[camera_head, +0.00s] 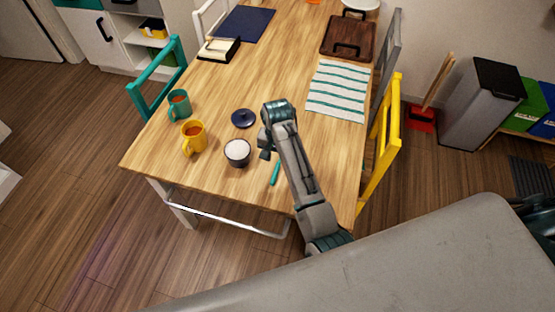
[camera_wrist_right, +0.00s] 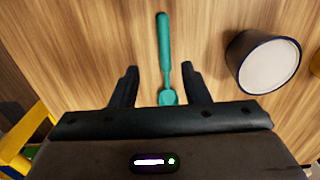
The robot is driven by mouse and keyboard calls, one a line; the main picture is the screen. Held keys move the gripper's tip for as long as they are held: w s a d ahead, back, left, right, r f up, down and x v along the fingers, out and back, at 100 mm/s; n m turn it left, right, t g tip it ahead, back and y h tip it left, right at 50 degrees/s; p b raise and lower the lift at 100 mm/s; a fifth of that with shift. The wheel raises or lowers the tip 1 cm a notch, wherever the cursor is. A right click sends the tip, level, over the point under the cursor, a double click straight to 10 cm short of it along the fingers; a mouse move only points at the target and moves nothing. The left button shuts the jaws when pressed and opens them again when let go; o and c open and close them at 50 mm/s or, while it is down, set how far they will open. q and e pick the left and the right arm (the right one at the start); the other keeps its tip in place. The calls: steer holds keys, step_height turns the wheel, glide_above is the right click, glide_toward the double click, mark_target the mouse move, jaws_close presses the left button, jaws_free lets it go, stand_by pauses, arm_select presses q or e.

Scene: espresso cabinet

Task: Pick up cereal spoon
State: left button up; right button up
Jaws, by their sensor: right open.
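The teal cereal spoon (camera_wrist_right: 164,55) lies on the wooden table. In the right wrist view its handle points away and its bowl end sits between my open finger tips. In the head view part of the spoon (camera_head: 275,172) shows beside my right arm; the rest is hidden under the arm. My right gripper (camera_wrist_right: 160,85) is open and empty above the spoon, with one finger on each side of it. In the head view my right gripper (camera_head: 265,149) points down over the table. My left gripper is not in view.
A dark bowl with white contents (camera_head: 237,152) stands close beside the spoon. A dark blue lid (camera_head: 243,118), a yellow mug (camera_head: 194,138) and a teal mug (camera_head: 179,104) stand further left. A striped cloth (camera_head: 338,90) lies behind right. A yellow chair (camera_head: 383,140) borders the right edge.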

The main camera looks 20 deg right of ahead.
mark_target(276, 172)
step_height(276, 172, down, 2)
steer(key=shift+s+f, duration=0.1)
steer(key=shift+s, duration=0.05)
steer(key=shift+w+f+p, duration=0.3)
steer(key=shift+f+p, duration=0.1)
steer(key=shift+f, duration=0.25)
steer(key=f, duration=0.1)
steer(key=f+p, duration=0.1)
steer(key=f, duration=0.1)
steer(key=shift+a, duration=0.35)
steer(key=shift+f, duration=0.8)
jaws_close()
